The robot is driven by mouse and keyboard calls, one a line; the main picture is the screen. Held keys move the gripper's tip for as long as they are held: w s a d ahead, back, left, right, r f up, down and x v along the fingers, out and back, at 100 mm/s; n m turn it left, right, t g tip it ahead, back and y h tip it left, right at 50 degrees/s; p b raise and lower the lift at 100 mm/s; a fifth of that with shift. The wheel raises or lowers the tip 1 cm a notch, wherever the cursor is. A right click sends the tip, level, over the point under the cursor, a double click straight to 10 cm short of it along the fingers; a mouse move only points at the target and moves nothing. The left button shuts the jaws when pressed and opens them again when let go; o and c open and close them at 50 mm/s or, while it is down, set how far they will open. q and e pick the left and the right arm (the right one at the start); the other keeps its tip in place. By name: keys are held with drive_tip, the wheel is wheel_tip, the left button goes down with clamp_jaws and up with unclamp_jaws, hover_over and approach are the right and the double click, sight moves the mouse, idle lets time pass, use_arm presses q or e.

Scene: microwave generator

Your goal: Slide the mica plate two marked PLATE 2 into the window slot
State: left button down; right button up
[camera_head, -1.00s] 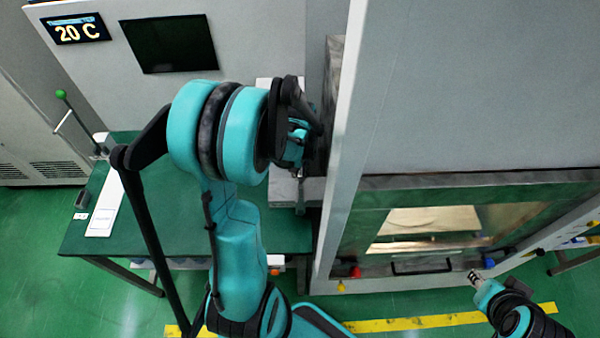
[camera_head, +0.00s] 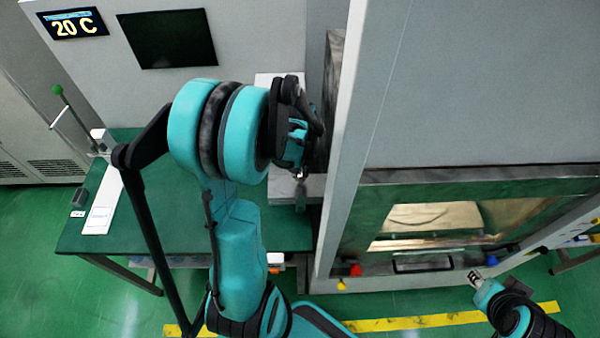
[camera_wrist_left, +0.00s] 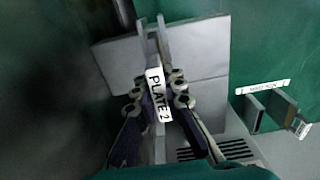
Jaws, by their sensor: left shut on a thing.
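My left gripper (camera_head: 300,190) reaches in beside the grey cabinet wall in the head view, its fingertips low and partly hidden by my arm. In the left wrist view the left gripper (camera_wrist_left: 158,88) is shut on mica plate two (camera_wrist_left: 158,95), whose white label reads PLATE 2. The plate is seen nearly edge-on between the fingers. Pale grey panels (camera_wrist_left: 203,60) lie behind and on both sides of it. I cannot tell the window slot apart from these panels, nor whether the plate touches it. My right gripper (camera_head: 475,279) hangs at the lower right, too small to read.
A green table (camera_head: 150,215) carries a long white strip (camera_head: 103,205). The tall cabinet (camera_head: 480,80) with its lit front window (camera_head: 430,220) stands close to the right of my left arm. A labelled holder with upright pieces (camera_wrist_left: 270,108) shows in the wrist view.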

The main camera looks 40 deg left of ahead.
use_arm(q)
drive_tip(key=shift+f+b, duration=0.55)
drive_tip(key=shift+f, duration=0.1)
drive_tip(key=c, duration=1.5)
unclamp_jaws()
drive_tip(key=shift+c, duration=0.2)
wheel_tip(320, 180, up, 12)
